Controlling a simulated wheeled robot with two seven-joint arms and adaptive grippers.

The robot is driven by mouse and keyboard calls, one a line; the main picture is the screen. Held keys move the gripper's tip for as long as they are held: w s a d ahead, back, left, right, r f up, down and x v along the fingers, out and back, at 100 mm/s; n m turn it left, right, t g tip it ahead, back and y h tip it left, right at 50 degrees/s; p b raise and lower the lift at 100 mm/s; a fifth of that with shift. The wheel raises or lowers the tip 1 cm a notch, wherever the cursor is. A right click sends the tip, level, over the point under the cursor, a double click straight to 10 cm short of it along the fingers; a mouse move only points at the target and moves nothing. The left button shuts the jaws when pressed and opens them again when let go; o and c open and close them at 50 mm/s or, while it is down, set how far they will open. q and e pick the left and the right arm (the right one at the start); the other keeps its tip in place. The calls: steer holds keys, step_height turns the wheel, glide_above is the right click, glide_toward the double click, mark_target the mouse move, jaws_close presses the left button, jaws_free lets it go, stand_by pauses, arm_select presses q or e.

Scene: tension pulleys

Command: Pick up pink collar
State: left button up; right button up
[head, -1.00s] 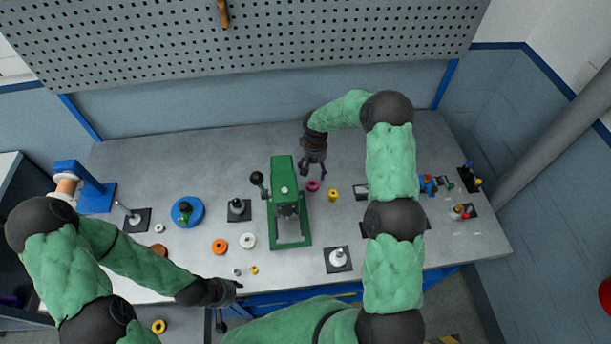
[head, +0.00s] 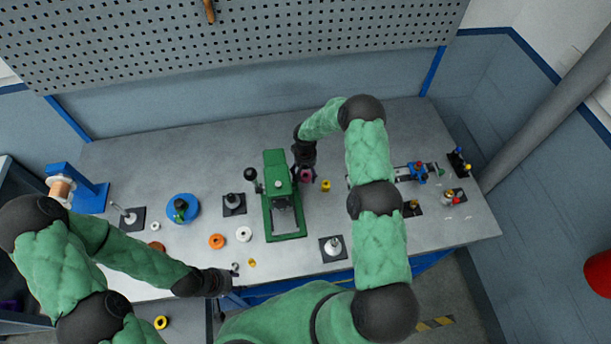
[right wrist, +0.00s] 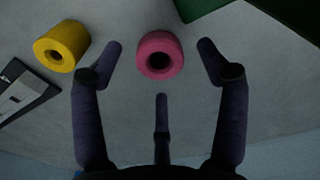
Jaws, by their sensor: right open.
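The pink collar (head: 307,175) is a small ring on the grey table, just right of the green press. In the right wrist view the pink collar (right wrist: 160,55) shows its dark centre hole. My right gripper (head: 306,173) is over the collar with its fingers open. In the right wrist view its fingers (right wrist: 160,62) stand to either side of the collar, with clear gaps, and a third finger is below it. My left gripper (head: 228,282) is at the table's front edge, away from the collar; its finger opening is too small to make out.
A yellow collar (right wrist: 61,46) lies close to the pink one. The green press (head: 283,200) stands just left of my right gripper. A white ring (head: 244,234) and an orange ring (head: 216,241) lie further left. A pegboard (head: 250,50) rises behind the table.

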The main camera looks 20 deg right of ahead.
steer(key=shift+f, duration=0.95)
steer(key=c, duration=1.3)
